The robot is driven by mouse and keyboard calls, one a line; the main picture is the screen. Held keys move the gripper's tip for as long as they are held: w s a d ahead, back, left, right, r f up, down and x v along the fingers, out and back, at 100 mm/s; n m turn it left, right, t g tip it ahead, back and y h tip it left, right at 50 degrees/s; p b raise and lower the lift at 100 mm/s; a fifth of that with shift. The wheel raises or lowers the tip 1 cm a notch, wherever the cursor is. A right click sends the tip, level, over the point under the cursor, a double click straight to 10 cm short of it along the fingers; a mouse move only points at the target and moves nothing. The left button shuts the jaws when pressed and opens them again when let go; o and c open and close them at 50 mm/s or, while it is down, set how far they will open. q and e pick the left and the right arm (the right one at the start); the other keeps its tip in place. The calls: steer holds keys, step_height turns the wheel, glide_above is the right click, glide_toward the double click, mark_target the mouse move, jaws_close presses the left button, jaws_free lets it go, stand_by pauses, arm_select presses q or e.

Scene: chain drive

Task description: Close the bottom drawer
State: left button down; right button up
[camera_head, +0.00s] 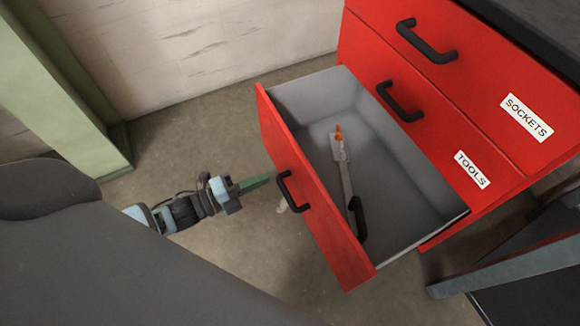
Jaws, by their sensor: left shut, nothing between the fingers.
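The bottom drawer (318,213) of a red cabinet is pulled well out, its red front facing left toward me. It has a black handle (291,192) on its front. Inside the grey drawer lies a long tool (343,172) with a black grip and an orange part at its far end. My left gripper (262,183) is shut and empty, just left of the drawer front near the handle. Whether its tip touches the front or handle is hard to tell, but a small gap seems to show. My right gripper is out of view.
Two upper drawers, labelled SOCKETS (527,118) and TOOLS (472,169), are shut, with black handles. A green post (60,90) stands at the left by a pale wall (200,45). A dark object with a grey-blue bar (505,268) is at lower right. Bare floor lies around the drawer.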

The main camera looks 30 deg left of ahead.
mark_target(301, 163)
arm_select(q)
steer(key=b+x, duration=0.1)
steer(key=x, duration=0.6)
steer(key=shift+d+f, duration=0.1)
steer(key=shift+w+d+b, duration=0.4)
steer(key=shift+w+d, duration=0.05)
steer(key=shift+w, duration=0.15)
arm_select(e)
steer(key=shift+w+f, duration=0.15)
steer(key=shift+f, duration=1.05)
arm_select(q)
steer(key=shift+w, duration=0.1)
